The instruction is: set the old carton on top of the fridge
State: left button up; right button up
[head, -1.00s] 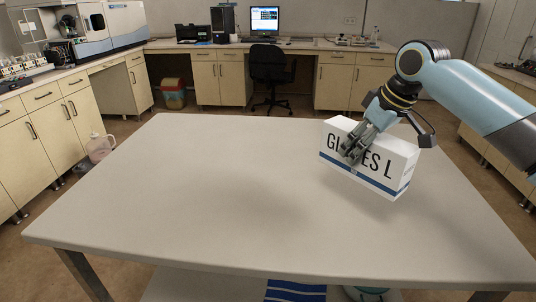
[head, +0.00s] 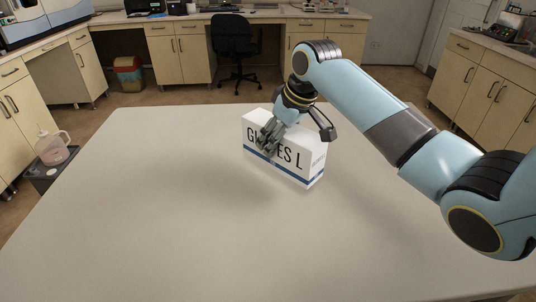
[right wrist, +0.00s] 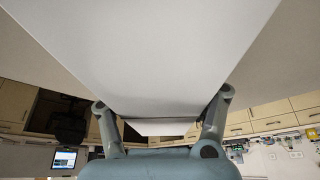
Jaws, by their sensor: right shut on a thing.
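A white carton (head: 283,158) with black letters reading "GL...ES L" and a blue stripe is in the middle of the head view. My right gripper (head: 270,142) is shut on it, with fingers over its front face hiding some letters. The carton appears held above the grey table, with a soft shadow to its lower left. In the right wrist view the white carton (right wrist: 150,60) fills the upper middle, between the two fingers of my right gripper (right wrist: 162,112). My left gripper is not in view. No fridge can be made out.
The grey table (head: 150,220) is bare around the carton. A jug (head: 52,148) stands on a dark box at the left.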

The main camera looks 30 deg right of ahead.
jog(key=shift+w+a+f, duration=0.2)
jog(key=shift+a+f, duration=0.25)
jog(key=shift+a, duration=0.05)
jog(key=shift+w+a+f, duration=0.15)
jog(key=shift+a+f, duration=0.3)
jog(key=shift+a, duration=0.05)
notch_tip(320, 180, down, 3)
jog(key=shift+f, duration=0.2)
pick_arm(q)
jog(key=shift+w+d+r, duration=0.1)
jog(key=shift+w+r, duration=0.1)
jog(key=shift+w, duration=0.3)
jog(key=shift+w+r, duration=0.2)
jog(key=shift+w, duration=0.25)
pick_arm(e)
jog(key=shift+f, duration=0.1)
jog(key=o, duration=1.1)
jog(key=shift+f, duration=0.1)
jog(key=o, duration=0.4)
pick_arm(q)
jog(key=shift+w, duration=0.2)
